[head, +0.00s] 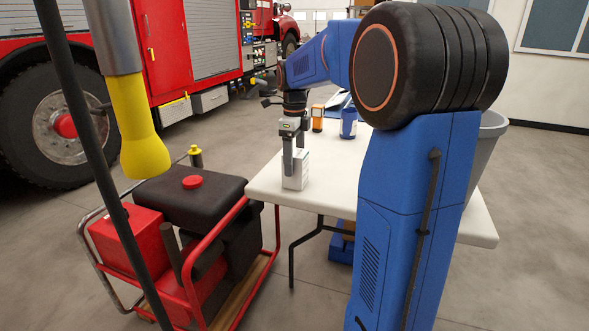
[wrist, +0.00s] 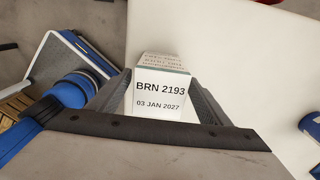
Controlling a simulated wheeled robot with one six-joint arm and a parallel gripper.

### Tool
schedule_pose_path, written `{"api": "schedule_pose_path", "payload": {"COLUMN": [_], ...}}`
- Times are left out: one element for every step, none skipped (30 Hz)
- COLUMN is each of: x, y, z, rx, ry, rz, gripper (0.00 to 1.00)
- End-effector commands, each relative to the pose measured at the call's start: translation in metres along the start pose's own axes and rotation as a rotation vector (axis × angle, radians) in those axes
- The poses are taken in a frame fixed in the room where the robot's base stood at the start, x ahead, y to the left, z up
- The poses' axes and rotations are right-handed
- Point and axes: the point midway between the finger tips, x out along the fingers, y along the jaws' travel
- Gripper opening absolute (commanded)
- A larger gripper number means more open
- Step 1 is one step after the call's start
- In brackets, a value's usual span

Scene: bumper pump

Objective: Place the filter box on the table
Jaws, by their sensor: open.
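The filter box (head: 296,176) is a small white carton standing upright on the white table (head: 265,187) near its left front corner. In the wrist view the filter box (wrist: 160,104) shows the print "BRN 2193" and "03 JAN 2027". My gripper (head: 294,160) points down over the box, with its jaws open. In the wrist view one finger is on each side of the box; whether either touches it I cannot tell. The fingers hide part of the box in the head view.
An orange item (head: 318,117) and a blue container (head: 349,123) stand farther back on the table. A pump cart with red rails (head: 233,217) stands left of the table. A yellow nozzle (head: 134,130) shows at upper left.

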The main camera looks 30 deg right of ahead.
Motion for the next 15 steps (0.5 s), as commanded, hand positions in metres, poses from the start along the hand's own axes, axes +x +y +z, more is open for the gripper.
{"api": "schedule_pose_path", "payload": {"x": [-0.011,-0.017,-0.025,-0.031,-0.037,-0.044,-0.049,-0.054,-0.06,-0.064,-0.068,-0.072,-0.074,-0.077,-0.08], "y": [0.0,0.0,0.0,0.0,0.0,0.0,0.0,0.0,0.0,0.0,0.0,0.0,0.0,0.0,0.0], "z": [0.0,0.0,0.0,0.0,0.0,0.0,0.0,0.0,0.0,0.0,0.0,0.0,0.0,0.0,0.0], "rx": [0.0,0.0,0.0,0.0,0.0,0.0,0.0,0.0,0.0,0.0,0.0,0.0,0.0,0.0,0.0], "ry": [-0.002,-0.002,-0.002,-0.002,-0.002,-0.002,-0.002,-0.002,-0.002,-0.001,-0.001,-0.001,-0.001,-0.001,0.0], "rz": [-0.003,-0.003,-0.003,-0.003,-0.003,-0.003,-0.002,-0.002,-0.002,-0.002,-0.002,-0.002,-0.001,-0.001,-0.001], "gripper": [0.72,0.72,0.72,0.72,0.72,0.72,0.72,0.72,0.72,0.72,0.72,0.72,0.72,0.72,0.72]}}
